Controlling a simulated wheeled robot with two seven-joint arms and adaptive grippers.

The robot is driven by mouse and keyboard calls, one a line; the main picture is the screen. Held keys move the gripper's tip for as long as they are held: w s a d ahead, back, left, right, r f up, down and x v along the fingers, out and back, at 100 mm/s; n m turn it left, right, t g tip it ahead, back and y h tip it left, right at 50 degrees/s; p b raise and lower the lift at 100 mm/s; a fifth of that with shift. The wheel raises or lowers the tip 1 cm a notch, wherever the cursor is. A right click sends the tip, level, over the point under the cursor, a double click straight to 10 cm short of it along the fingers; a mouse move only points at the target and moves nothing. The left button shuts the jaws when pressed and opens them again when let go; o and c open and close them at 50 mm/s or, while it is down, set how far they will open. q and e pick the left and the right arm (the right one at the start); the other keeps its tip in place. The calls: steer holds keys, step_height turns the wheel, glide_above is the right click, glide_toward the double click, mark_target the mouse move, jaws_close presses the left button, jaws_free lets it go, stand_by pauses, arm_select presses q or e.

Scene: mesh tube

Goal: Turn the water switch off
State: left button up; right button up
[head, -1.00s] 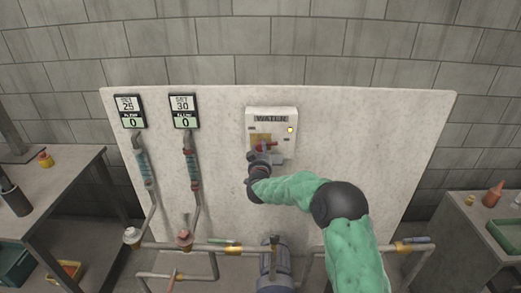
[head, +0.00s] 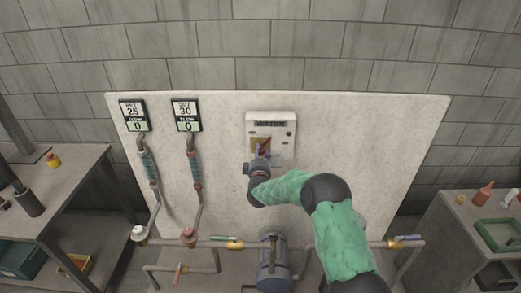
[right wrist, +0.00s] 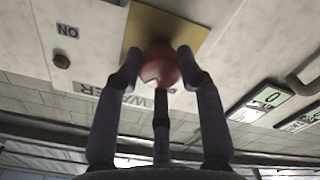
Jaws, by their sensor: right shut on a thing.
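The water switch box (head: 271,119) is a pale unit on the upright panel, with a dark label and a small lamp that looks dark. My right gripper (head: 262,158) reaches up to the front of the box. In the right wrist view its fingers (right wrist: 160,68) are closed around the red knob. The gripper hides part of the plate and lever in the head view. My left gripper is not visible.
Two set/flow displays (head: 134,115) (head: 186,115) read flow 0. Mesh-covered tubes (head: 195,170) hang below them to pipes and a blue-grey pump (head: 273,265). A left bench (head: 60,185) and a right cabinet (head: 455,215) stand at the sides.

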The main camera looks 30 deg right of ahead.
steer(key=n, duration=0.1)
steer(key=n+p, duration=0.1)
steer(key=n, duration=0.1)
steer(key=n+p, duration=0.1)
steer(key=shift+r, duration=0.25)
steer(key=shift+a+f+n+p, duration=0.1)
steer(key=shift+n+p, duration=0.75)
steer(key=shift+n, duration=0.85)
steer(key=o, duration=1.1)
steer(key=shift+w+a+f, duration=0.1)
steer(key=shift+w, duration=0.05)
steer(key=shift+o, duration=0.2)
steer(key=v, duration=1.2)
